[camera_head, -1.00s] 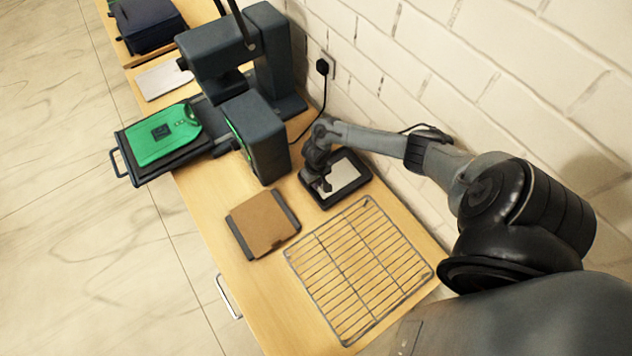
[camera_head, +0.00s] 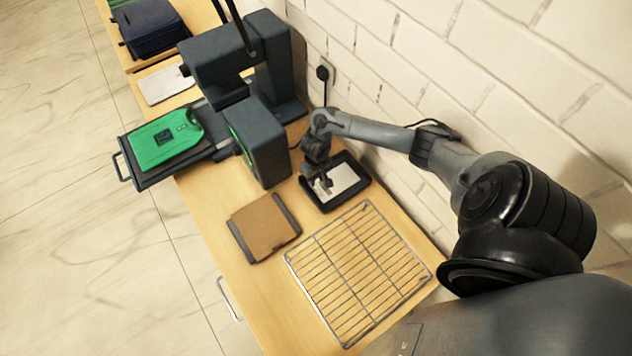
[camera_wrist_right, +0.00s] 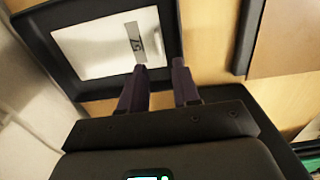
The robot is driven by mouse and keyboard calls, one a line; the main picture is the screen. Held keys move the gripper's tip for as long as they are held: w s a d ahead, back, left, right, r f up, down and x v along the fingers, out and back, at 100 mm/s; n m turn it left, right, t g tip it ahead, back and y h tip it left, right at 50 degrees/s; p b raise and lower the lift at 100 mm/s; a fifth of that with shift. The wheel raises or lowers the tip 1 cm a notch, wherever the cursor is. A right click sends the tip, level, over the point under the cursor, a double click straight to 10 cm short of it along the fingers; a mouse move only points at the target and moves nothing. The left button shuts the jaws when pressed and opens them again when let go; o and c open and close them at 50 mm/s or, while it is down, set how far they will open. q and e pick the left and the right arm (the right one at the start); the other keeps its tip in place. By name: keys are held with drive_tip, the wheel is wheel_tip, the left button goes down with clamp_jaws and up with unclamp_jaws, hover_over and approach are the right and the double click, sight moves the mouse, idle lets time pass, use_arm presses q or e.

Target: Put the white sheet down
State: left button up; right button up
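The white sheet (camera_head: 346,178) lies in a black shallow tray (camera_head: 351,200) by the wall. In the right wrist view the sheet (camera_wrist_right: 95,45) lies flat inside the tray's dark rim (camera_wrist_right: 40,50), with a small grey printed label near its right edge. My right gripper (camera_head: 325,184) is over the tray's left part. In the right wrist view its fingers (camera_wrist_right: 159,68) are apart with a gap between them, near the sheet's labelled edge. Nothing shows between them. Whether a fingertip touches the sheet, I cannot tell. My left gripper is not in view.
A wire rack (camera_head: 357,272) and a brown board (camera_head: 264,227) lie on the wooden table (camera_head: 212,208). A dark press machine (camera_head: 258,140) stands left of the tray, with a green garment (camera_head: 165,142) on its platen. A pale flat panel (camera_head: 163,85) lies behind. The brick wall is close.

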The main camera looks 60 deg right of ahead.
wheel_tip(320, 180, up, 4)
drive_tip(key=a+r+n+t+p, duration=0.1)
drive_tip(key=a+n+t, duration=0.15)
drive_tip(key=a, duration=0.85)
drive_tip(key=a+r+n+t, duration=0.2)
drive_tip(key=a+n, duration=0.2)
drive_tip(key=a, duration=0.7)
drive_tip(key=s+a+r, duration=0.2)
drive_tip(key=s+r, duration=0.8)
drive_tip(key=s, duration=0.1)
drive_tip(key=shift+s+r+n+g, duration=0.35)
drive_tip(key=shift+r+n+g, duration=0.05)
drive_tip(key=shift+n+g, duration=0.05)
wheel_tip(320, 180, up, 11)
drive_tip(key=p, duration=1.1)
